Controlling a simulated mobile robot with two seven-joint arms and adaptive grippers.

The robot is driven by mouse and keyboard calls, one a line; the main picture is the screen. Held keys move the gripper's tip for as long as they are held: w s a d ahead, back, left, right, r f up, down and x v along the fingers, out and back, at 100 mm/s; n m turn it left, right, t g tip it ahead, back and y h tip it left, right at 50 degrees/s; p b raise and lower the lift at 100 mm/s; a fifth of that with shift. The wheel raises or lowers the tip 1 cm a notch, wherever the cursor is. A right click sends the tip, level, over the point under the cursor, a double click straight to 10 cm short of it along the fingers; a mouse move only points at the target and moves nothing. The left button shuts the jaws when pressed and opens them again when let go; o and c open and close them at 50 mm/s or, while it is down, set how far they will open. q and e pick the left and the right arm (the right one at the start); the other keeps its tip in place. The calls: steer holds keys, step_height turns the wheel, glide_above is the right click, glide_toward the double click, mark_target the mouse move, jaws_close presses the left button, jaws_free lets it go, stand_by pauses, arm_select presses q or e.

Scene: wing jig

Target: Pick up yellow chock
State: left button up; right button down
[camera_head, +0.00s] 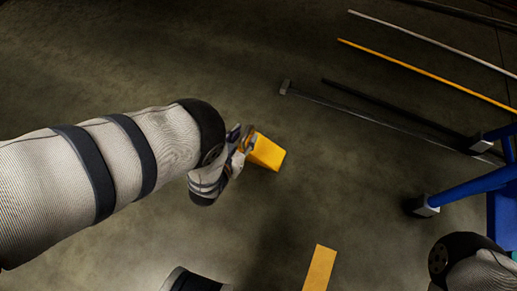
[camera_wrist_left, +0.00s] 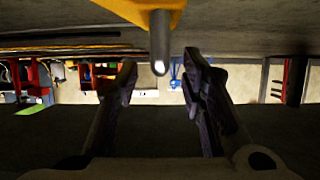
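The yellow chock (camera_head: 267,153) sits on the dark floor near the middle of the head view. My left gripper (camera_head: 243,138) is right at its left side and hides part of it. In the left wrist view the gripper (camera_wrist_left: 158,80) is open, with its two fingers apart. A yellow piece (camera_wrist_left: 115,10), apparently the chock, shows at the top edge there, with a grey rod pointing from it to the gap between the fingertips. Nothing is clamped between the fingers. I cannot tell whether the gripper touches the chock. My right gripper is not in view.
A flat yellow piece (camera_head: 320,268) lies on the floor at the bottom. A blue frame (camera_head: 475,187) with dark feet stands at the right. A long dark bar (camera_head: 375,118) and yellow and white floor lines (camera_head: 430,74) run at the upper right. Floor around the chock is clear.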

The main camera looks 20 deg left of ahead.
arm_select(q)
steer(key=b+x, duration=0.1)
steer(key=x, duration=0.2)
steer(key=shift+c, duration=0.5)
steer(key=shift+s, duration=0.1)
jaws_close()
steer(key=shift+r, duration=0.1)
